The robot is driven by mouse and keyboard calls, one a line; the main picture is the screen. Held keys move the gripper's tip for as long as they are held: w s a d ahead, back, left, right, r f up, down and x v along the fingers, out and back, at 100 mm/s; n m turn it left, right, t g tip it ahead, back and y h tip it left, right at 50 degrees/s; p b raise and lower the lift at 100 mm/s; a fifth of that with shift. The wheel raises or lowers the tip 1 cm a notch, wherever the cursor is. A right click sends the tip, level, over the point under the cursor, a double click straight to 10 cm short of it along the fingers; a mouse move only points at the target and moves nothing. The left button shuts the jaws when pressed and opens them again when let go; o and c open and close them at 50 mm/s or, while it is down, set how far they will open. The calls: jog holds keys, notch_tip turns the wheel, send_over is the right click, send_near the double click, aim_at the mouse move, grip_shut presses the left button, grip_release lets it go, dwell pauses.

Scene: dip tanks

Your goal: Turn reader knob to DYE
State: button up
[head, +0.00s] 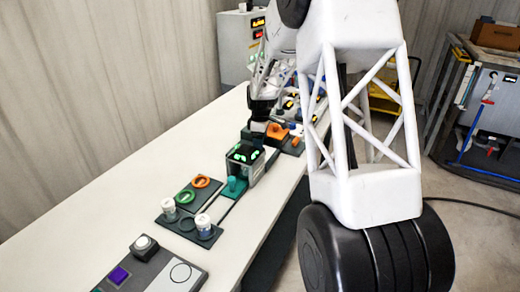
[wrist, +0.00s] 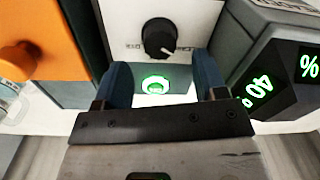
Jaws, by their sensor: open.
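The reader knob (wrist: 159,38) is a round black knob with a pale pointer mark, on a light panel in the wrist view. The mark points toward the lower right of that picture. Small lettering beside the knob is too small to read. My gripper (wrist: 162,76) is open, with its two dark blue fingers apart and nothing held between them. The knob lies beyond the fingertips, and no contact with it shows. In the head view my gripper (head: 262,108) is above the bench, and the knob cannot be made out there.
An orange block with a round knob (wrist: 42,60) is at left in the wrist view. A dark box with green displays (wrist: 265,85) is close at right. In the head view, a tray with rings (head: 190,195) and a control pad (head: 150,268) are nearer on the white bench (head: 120,215).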

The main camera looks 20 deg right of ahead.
jog(key=shift+f, duration=2.1)
jog(key=c, duration=0.9)
